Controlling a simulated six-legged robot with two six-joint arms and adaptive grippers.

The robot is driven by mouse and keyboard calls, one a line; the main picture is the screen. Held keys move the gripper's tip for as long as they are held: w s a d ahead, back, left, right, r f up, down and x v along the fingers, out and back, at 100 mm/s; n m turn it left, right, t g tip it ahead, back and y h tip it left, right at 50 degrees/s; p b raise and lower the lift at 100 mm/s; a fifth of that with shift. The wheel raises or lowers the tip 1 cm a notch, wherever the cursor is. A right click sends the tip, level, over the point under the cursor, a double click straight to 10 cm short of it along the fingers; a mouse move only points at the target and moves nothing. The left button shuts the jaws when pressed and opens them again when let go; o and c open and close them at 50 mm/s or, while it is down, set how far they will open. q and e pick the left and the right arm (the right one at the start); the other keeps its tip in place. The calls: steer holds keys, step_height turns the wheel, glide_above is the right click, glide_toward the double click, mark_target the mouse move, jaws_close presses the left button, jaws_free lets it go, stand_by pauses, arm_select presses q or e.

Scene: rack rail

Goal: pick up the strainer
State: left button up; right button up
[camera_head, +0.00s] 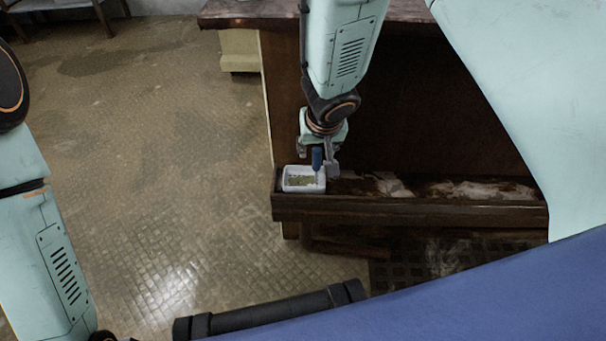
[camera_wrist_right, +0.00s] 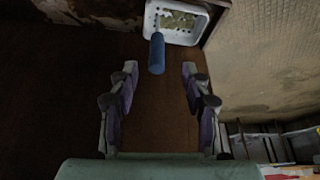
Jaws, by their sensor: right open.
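The strainer has a blue handle (camera_head: 317,155) that stands up at the right side of a white rectangular tub (camera_head: 289,187) with a speckled yellowish inside. I cannot tell whether the white part belongs to the strainer or only holds it. My right gripper (camera_head: 318,162) is open, with its fingers on either side of the handle in the head view. In the right wrist view, the blue handle (camera_wrist_right: 157,54) points toward the space between the open fingers (camera_wrist_right: 160,72). The white tub (camera_wrist_right: 176,37) lies beyond them. No finger visibly grips the handle. My left gripper is out of view.
The tub sits at the left end of a low, dark wooden rail (camera_head: 410,207). Pale, worn patches lie along the rail to its right. A dark panel (camera_head: 420,110) rises behind it, under a wooden top (camera_head: 250,12). Open tiled floor (camera_head: 160,180) lies to the left.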

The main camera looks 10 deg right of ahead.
mark_target(318, 152)
steer(key=b+x, duration=0.1)
steer(key=x, duration=0.1)
steer(key=shift+f, duration=0.4)
steer(key=shift+w+d+p+x, duration=0.15)
steer(key=shift+p+x, duration=0.1)
steer(key=shift+x, duration=1)
steer(key=shift+w+d+p+x, duration=0.15)
steer(key=shift+p+x, duration=0.05)
steer(key=shift+x, duration=1)
steer(key=shift+r, duration=0.1)
jaws_close()
